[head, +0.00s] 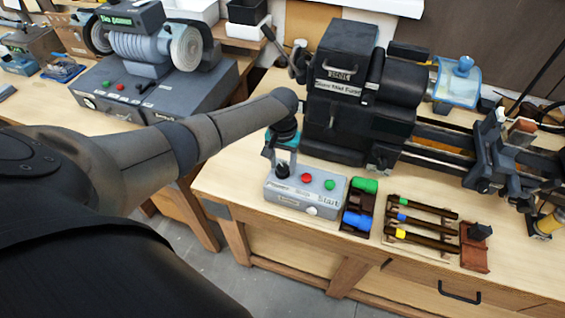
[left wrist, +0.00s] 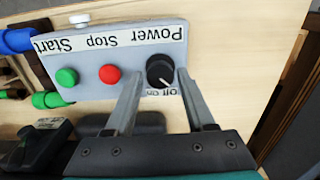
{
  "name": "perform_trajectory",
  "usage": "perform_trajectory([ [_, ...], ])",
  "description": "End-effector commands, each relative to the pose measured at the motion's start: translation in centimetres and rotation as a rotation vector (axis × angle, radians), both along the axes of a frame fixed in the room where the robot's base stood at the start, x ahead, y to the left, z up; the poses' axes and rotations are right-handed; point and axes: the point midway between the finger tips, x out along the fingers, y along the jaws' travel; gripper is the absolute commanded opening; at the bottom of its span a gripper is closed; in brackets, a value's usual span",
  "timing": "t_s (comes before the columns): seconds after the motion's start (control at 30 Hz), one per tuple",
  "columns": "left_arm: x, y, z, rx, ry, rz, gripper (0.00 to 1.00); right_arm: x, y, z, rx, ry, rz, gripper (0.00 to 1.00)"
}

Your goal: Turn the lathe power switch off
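The lathe's grey control box (head: 306,192) stands at the front left of the lathe bench. Its black power knob (left wrist: 160,70) is a round dial beside the "Power" label, with a white mark and small Off/On lettering. I cannot tell which setting the mark points to. The knob also shows in the head view (head: 283,171), just under my left gripper (head: 284,150). In the left wrist view my left gripper (left wrist: 160,75) has its fingers apart, one on each side of the knob. I cannot tell whether they touch it. My right gripper is out of view.
A red stop button (left wrist: 110,74) and a green start button (left wrist: 66,77) are on the same box. The dark lathe (head: 365,90) stands behind it. Blue and green-ended tools (head: 357,205) lie close to its right. A bench grinder (head: 150,60) is at the left.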

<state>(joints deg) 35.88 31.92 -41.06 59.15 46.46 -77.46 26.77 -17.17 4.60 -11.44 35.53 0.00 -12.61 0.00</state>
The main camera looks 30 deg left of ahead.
Motion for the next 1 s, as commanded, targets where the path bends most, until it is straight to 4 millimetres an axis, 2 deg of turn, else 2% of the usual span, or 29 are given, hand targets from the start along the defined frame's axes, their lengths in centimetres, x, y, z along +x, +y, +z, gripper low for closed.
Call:
perform_trajectory([
  [0.03, 0.0, 0.0, 0.0, 0.000, 0.000, -0.001, 0.61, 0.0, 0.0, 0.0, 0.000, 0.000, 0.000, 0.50],
  [0.13, 0.0, 0.0, 0.0, 0.001, 0.001, -0.001, 0.71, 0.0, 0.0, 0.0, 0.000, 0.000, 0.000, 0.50],
  [0.37, -0.1, 0.0, 0.0, 0.000, 0.002, -0.002, 0.71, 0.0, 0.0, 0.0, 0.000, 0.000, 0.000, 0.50],
  [0.53, 0.0, 0.0, 1.0, 0.000, 0.000, -0.002, 0.71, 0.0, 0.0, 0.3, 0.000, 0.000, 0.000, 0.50],
  [0.67, 0.0, 0.0, 3.1, 0.000, -0.001, -0.003, 0.71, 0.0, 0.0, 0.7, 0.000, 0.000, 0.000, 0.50],
  [1.0, 0.0, 0.0, 10.7, 0.001, -0.004, -0.004, 0.71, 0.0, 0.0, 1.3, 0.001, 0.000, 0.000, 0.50],
])
